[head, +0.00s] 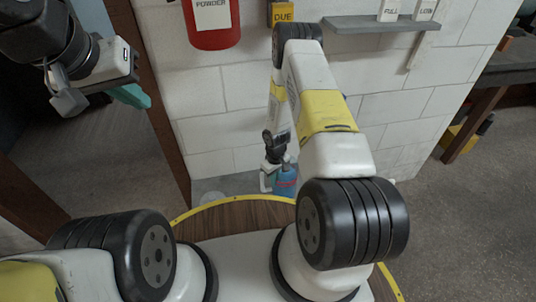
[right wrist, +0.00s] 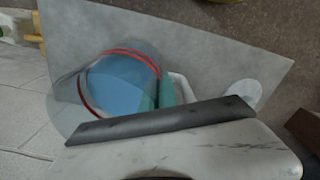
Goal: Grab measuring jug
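The measuring jug is a clear vessel with blue inside and red bands. In the head view the jug (head: 286,180) stands low by the wall, beyond my right arm. In the right wrist view the jug (right wrist: 122,85) is seen from above, close up, with a pale handle on its right side. My right gripper (head: 275,155) is at the jug. A teal fingertip of the right gripper (right wrist: 166,88) shows between the jug's body and handle; the other finger is hidden, so its grip is unclear. My left gripper (head: 110,98) is raised at upper left, far from the jug.
The jug stands on a grey surface (right wrist: 220,60) against a white block wall (head: 225,110). A round white item (right wrist: 243,94) lies right of it. A red extinguisher (head: 212,25) and a small grey shelf (head: 375,25) hang above. A dark bench (head: 490,80) is at far right.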

